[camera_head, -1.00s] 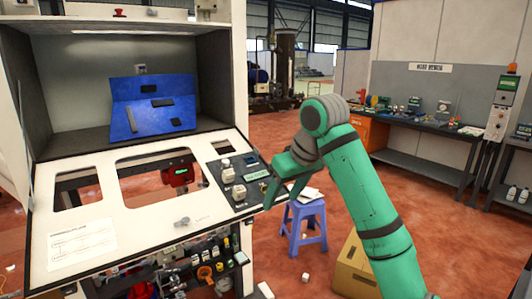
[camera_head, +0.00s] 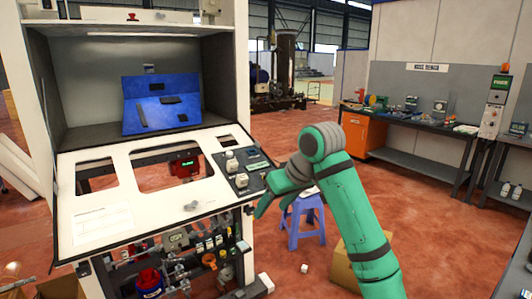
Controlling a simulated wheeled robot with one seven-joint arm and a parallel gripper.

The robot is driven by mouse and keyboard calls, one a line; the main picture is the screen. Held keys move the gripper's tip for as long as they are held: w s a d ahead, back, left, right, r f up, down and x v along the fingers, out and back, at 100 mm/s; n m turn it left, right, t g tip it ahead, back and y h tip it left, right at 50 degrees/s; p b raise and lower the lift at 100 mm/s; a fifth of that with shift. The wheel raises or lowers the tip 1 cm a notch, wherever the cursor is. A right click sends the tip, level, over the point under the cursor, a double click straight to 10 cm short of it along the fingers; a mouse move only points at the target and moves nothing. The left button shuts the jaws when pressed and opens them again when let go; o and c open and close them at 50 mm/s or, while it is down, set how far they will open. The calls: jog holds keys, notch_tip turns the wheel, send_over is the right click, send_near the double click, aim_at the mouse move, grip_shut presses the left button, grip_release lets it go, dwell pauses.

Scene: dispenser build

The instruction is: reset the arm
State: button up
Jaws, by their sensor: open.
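My green arm rises from the lower right, bends at a round grey-banded joint and points down to the left. My gripper (camera_head: 262,208) is at its end, beside the right edge of the dispenser's white sloping panel (camera_head: 105,203). It is open, and I see nothing between its fingers. The fingers are small here and overlap the dark control plate (camera_head: 240,170) in the picture, so I cannot tell whether they touch it.
A purple stool (camera_head: 302,222) stands behind my gripper. A cardboard box (camera_head: 345,268) is on the floor by my arm. A workbench (camera_head: 430,145) runs along the right wall. Red floor lies between them.

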jog(key=w+a+f+m+t+y, duration=0.1)
jog(key=a+f+t+y, duration=0.1)
jog(key=a+f, duration=0.6)
jog(key=w+a+f+m+t+y, duration=0.1)
jog(key=a+f+m+t+y, duration=0.2)
jog(key=f, duration=0.9)
jog(key=s+a+f+m+t+h, duration=0.1)
jog(key=s+f+m+t, duration=0.1)
jog(key=s+f, duration=0.45)
jog(key=s+a+f+m+t+h, duration=0.15)
jog(key=s+f, duration=0.25)
jog(key=f, duration=0.6)
jog(key=s+d+f+m+t+h, duration=0.1)
jog(key=s+d+f+h, duration=0.25)
jog(key=s, duration=0.75)
jog(key=s+d+f+m+h, duration=0.2)
jog(key=s+f, duration=0.3)
jog(key=s, duration=0.7)
jog(key=s+d+r+n, duration=0.2)
jog(key=s+d+r, duration=0.1)
jog(key=s, duration=0.7)
jog(key=s+d+r+n+t+h, duration=0.1)
jog(key=s+r, duration=0.4)
jog(key=s, duration=0.5)
jog(key=shift+s+d+n, duration=0.15)
jog(key=shift+d+n, duration=0.3)
jog(key=shift+d, duration=0.55)
